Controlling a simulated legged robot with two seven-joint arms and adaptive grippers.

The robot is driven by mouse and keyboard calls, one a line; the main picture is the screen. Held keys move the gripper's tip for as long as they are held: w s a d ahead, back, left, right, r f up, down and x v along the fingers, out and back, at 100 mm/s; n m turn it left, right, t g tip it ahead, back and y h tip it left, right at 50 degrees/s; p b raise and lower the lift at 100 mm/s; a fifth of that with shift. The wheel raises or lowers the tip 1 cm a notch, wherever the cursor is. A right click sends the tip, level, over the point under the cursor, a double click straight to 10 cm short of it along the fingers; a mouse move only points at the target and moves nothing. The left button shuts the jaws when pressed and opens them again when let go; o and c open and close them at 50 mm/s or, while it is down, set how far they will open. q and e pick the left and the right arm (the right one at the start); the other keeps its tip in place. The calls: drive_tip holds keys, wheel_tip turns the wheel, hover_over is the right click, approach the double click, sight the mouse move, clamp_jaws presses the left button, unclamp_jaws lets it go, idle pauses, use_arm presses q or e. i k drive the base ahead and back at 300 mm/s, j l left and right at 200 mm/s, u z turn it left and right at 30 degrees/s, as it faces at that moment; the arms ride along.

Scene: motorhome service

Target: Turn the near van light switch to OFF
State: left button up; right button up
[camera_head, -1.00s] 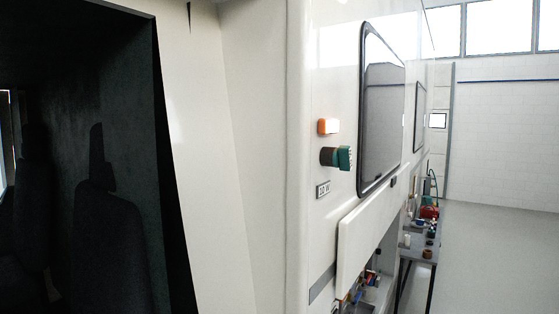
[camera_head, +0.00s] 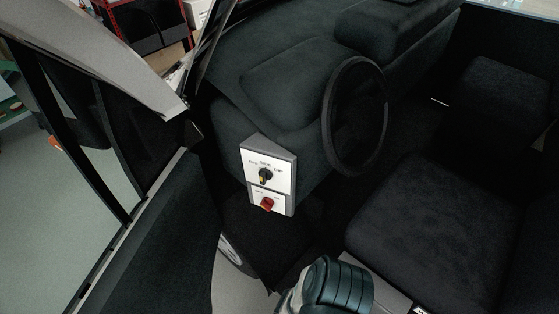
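A pale switch panel (camera_head: 283,184) is fixed to the dark dashboard side, left of the steering wheel. Its upper part has a black rotary knob (camera_head: 266,173) with a yellow mark and several small labels above it. Its lower part has a red knob (camera_head: 267,204) with labels too small to read. I cannot read an OFF mark or tell which knob, if either, is the near van light switch. No gripper fingers show. A ribbed dark teal and white part, probably mine, shows at the bottom edge, below and right of the panel and apart from it.
The steering wheel (camera_head: 356,116) stands right of the panel. A dark seat (camera_head: 430,225) fills the right side. An open door (camera_head: 160,240) with a window is on the left. A red-framed rack (camera_head: 125,22) stands beyond. Grey floor shows below the panel.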

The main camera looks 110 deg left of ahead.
sight(264, 175)
drive_tip(key=u, duration=3.6)
